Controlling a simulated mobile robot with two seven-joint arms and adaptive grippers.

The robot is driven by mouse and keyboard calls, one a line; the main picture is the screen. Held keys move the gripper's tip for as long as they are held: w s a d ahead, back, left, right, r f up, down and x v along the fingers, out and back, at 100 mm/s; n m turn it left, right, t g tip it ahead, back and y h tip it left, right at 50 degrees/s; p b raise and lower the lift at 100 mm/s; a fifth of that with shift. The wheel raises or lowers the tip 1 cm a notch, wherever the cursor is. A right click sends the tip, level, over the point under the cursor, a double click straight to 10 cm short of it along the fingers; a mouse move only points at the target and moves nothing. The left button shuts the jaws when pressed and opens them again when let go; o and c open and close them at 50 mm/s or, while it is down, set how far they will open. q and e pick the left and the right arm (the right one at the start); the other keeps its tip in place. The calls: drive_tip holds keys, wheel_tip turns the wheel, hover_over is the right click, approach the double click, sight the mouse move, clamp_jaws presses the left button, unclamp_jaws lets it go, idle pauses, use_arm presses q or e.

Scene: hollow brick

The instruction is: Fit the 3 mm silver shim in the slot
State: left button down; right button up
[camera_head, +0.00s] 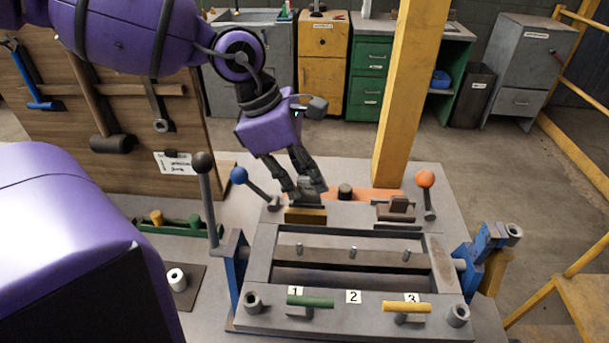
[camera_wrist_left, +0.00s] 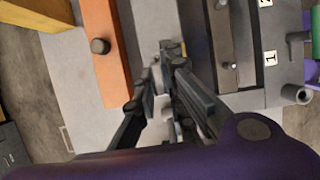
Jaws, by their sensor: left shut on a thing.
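My left gripper (camera_head: 308,189) reaches down from the upper left to the back left of the grey machine frame. Its fingers are shut on a small light grey piece, which looks like the silver shim; the fingers hide most of it. In the left wrist view the gripper (camera_wrist_left: 162,70) shows its fingers close together, with a bit of light grey between them. Just below the fingertips is a grey fixture on a brass block (camera_head: 306,216). I cannot tell whether the piece touches it, and I cannot make out the slot. My right gripper is not in view.
A brown fixture (camera_head: 396,209) sits at the back right. Blue-knobbed (camera_head: 239,176), black-knobbed (camera_head: 203,162) and orange-knobbed (camera_head: 426,179) levers stand around the frame. A yellow post (camera_head: 411,90) rises behind it. Green (camera_head: 311,301) and yellow (camera_head: 406,306) handles are in front.

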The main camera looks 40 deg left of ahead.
use_arm(q)
drive_tip(key=shift+f, duration=0.4)
drive_tip(key=c, duration=1.7)
unclamp_jaws()
drive_tip(key=shift+c, duration=0.2)
drive_tip(key=shift+r, duration=0.2)
drive_tip(key=v, duration=1.1)
drive_tip(key=shift+r, duration=0.3)
drive_tip(key=shift+a, duration=0.1)
